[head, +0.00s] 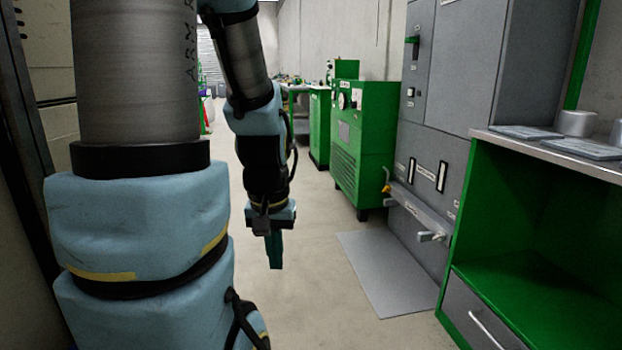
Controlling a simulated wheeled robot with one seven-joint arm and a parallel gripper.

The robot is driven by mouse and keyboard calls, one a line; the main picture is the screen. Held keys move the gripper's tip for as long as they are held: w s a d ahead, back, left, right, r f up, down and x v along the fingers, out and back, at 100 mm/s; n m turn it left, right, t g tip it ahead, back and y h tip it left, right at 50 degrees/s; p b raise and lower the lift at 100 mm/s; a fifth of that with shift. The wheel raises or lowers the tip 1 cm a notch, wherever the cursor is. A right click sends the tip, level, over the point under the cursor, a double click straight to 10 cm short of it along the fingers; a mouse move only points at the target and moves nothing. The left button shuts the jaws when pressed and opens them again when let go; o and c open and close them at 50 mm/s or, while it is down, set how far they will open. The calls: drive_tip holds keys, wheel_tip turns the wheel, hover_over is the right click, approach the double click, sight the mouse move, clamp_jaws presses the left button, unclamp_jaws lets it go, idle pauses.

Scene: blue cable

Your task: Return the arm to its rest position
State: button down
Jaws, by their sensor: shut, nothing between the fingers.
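My arm, in light blue covers with grey links, fills the left of the head view. Its forearm hangs down left of the picture's middle. My gripper (274,250) points down at the end of it, with its green fingers shut and nothing between them. It hangs in free space in front of the bare floor, apart from the furniture. I see no blue cable in this view.
A grey cabinet (452,75) with a low ledge stands at right, a grey mat (385,270) before it. A green workbench (505,170) is at near right. A green machine (365,145) stands farther back. The floor (330,315) around the gripper is clear.

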wheel_tip(320, 180, up, 30)
drive_tip(key=p, duration=2.7)
drive_tip(key=shift+p, duration=0.4)
